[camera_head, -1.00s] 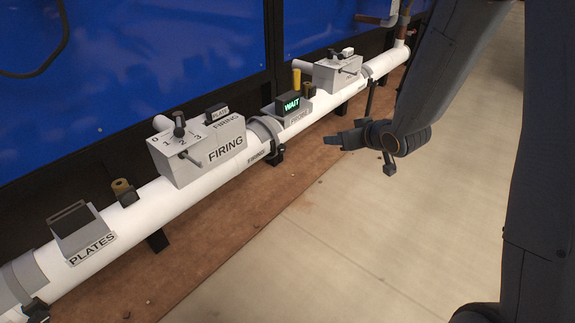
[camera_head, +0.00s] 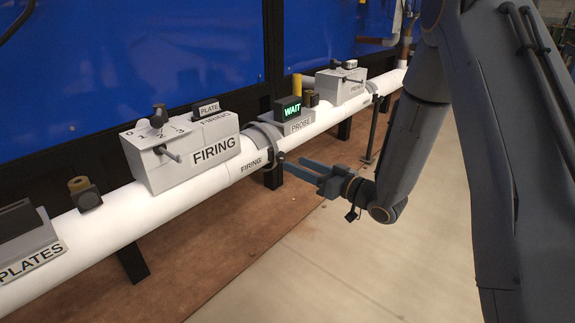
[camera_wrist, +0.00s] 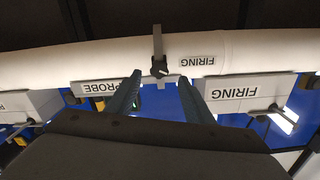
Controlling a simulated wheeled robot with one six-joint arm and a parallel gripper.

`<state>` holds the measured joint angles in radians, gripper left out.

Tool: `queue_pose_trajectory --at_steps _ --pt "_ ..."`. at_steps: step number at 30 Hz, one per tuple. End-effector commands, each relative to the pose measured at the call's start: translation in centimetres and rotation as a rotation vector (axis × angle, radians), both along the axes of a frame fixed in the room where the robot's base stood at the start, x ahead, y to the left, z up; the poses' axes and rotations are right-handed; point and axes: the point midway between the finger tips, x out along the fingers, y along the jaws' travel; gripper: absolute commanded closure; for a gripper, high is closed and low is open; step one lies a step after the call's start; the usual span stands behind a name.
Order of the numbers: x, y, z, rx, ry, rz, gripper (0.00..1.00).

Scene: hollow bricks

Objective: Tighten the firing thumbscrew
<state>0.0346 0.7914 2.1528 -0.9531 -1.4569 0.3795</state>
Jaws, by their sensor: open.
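A grey ring clamp (camera_head: 266,137) goes around the white pipe beside its small FIRING label. A dark thumbscrew-like knob (camera_head: 277,158) sits at its front; the knob also shows in the wrist view (camera_wrist: 160,67). The FIRING box (camera_head: 213,151) on the pipe has its own front screw or lever (camera_head: 170,153) and a dial knob on top. My gripper (camera_head: 308,168) is open and empty, in front of the pipe, to the right of the clamp knob. In the wrist view its fingertips (camera_wrist: 160,78) point toward the knob, which shows between and just beyond them.
The PROBE box (camera_head: 301,124) with a lit WAIT display stands right of the clamp. A PLATES box (camera_head: 30,248) is at far left, another box (camera_head: 340,87) farther along the pipe. Dark supports (camera_head: 132,264) hold the pipe. Floor in front is clear.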

Motion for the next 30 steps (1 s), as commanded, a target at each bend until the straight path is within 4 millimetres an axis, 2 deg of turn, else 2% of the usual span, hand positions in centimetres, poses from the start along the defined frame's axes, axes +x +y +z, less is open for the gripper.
queue_pose_trajectory --at_steps 3,9,21,23,28,29,30 --pt "1.3 1.6 -0.2 -0.002 -0.003 0.002 0.53" --pt "2.8 3.6 -0.1 -0.002 -0.003 0.001 0.53" --pt "3.3 4.2 0.0 -0.002 0.000 -0.002 0.53" --pt "3.3 4.2 0.0 -0.002 0.000 -0.002 0.61" --pt "3.3 4.2 0.0 -0.002 0.000 -0.001 0.90" --pt "3.3 4.2 0.0 -0.002 0.000 -0.001 0.94" --pt "3.3 4.2 0.0 -0.002 0.000 -0.001 0.94"
